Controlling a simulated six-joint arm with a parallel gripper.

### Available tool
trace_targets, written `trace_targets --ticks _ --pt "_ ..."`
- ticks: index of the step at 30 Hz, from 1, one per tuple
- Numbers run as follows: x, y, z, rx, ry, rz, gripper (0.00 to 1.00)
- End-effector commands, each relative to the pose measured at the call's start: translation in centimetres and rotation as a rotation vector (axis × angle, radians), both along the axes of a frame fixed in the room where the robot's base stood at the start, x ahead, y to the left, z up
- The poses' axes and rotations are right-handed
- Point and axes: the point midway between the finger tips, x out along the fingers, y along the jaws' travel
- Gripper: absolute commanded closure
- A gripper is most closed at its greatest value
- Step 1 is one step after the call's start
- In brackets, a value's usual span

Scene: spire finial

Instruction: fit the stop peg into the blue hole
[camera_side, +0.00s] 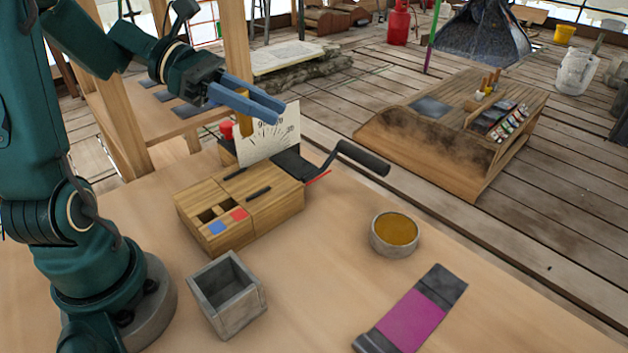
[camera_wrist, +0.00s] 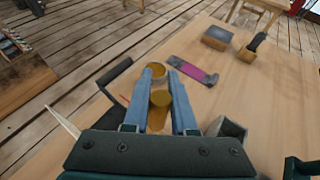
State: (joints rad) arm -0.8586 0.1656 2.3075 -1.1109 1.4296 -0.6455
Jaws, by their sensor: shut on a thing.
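My gripper (camera_side: 279,113) is shut on a brass-yellow peg (camera_side: 243,123), held between its blue fingers above and behind the wooden block (camera_side: 277,211) in the side view. The peg (camera_wrist: 160,99) also shows between the fingers (camera_wrist: 162,74) in the wrist view, seen mostly end-on. The block top has two dark square openings. A blue square (camera_side: 217,228) lies in front of the left opening (camera_side: 207,216), and a red square (camera_side: 238,214) in front of the right one. The peg is apart from the block. The openings are not clear in the wrist view.
A dial card (camera_side: 270,136) stands behind the block, close to the peg. A black-handled lever (camera_side: 362,158) sticks out right. A grey open box (camera_side: 228,292), a round amber-filled dish (camera_side: 395,235) and a magenta-banded strip (camera_side: 415,318) lie on the table. Bare table lies between them.

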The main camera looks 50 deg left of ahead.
Motion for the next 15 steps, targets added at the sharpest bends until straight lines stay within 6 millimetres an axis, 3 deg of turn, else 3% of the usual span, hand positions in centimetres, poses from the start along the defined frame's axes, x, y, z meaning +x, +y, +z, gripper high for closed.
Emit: trace_targets --ticks 4,8,11,15 --pt "0.3 0.3 -0.3 0.0 0.001 0.072 1.0" --pt "0.3 0.3 -0.5 -0.001 0.0 0.036 1.0" --pt "0.1 -1.3 -1.0 -0.003 0.003 -0.109 1.0" --pt "-0.9 -5.1 -2.5 -0.004 0.004 -0.395 1.0"
